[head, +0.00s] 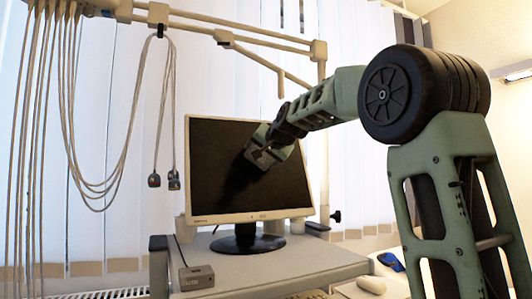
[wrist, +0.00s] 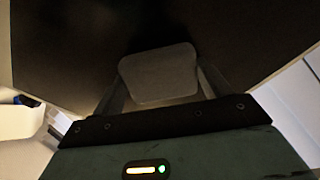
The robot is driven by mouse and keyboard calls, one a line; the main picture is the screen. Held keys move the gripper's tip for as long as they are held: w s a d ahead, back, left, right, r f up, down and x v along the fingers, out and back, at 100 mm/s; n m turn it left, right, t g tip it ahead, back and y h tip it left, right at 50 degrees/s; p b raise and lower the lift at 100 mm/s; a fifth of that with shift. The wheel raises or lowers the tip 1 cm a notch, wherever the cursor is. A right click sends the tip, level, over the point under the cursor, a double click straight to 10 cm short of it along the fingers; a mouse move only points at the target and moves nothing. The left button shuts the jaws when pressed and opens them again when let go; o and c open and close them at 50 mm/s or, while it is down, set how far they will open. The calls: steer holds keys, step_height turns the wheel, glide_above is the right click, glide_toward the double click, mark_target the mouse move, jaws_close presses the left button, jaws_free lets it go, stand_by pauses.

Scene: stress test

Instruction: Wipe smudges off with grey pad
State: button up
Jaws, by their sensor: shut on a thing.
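A monitor with a dark screen (head: 225,150) and a pale frame stands on a grey trolley top (head: 290,262). My gripper (head: 262,158) is in front of the upper right half of the screen. In the wrist view my gripper (wrist: 158,95) is shut on a grey pad (wrist: 158,74), held between its two fingers. The dark screen (wrist: 60,50) fills the view behind the pad. The pad is at or very close to the screen; I cannot tell whether it touches. No smudges can be made out on the dark screen.
Cables (head: 70,110) hang at the left from a beige rail (head: 230,35). A small grey box (head: 197,277) sits at the trolley's front left. A white mouse (head: 371,285) and a blue object (head: 391,262) lie at the lower right. Vertical blinds (head: 110,130) are behind.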

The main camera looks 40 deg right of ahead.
mark_target(249, 154)
steer(key=shift+w+a+f+p, duration=0.1)
steer(key=shift+w+a+p, duration=0.1)
steer(key=shift+a+p, duration=0.25)
steer(key=shift+w+a+f+p, duration=0.1)
steer(key=shift+w+a+p, duration=0.1)
steer(key=shift+a, duration=0.4)
steer(key=shift+w+a+r+p, duration=0.15)
steer(key=shift+a+r+p, duration=0.05)
steer(key=shift+a+p, duration=0.7)
steer(key=a+p, duration=0.2)
steer(key=shift+w+f+p, duration=0.1)
steer(key=shift+w+p, duration=0.2)
steer(key=shift+p, duration=0.1)
steer(key=shift+w+a, duration=0.25)
steer(key=shift+a, duration=0.75)
steer(key=shift+a+f+b, duration=0.1)
steer(key=shift+f+b, duration=0.15)
steer(key=shift+b, duration=0.2)
steer(key=shift+w+a+r+b, duration=0.15)
steer(key=shift+a+b, duration=0.35)
steer(key=shift+b, duration=0.35)
steer(key=shift+r, duration=0.1)
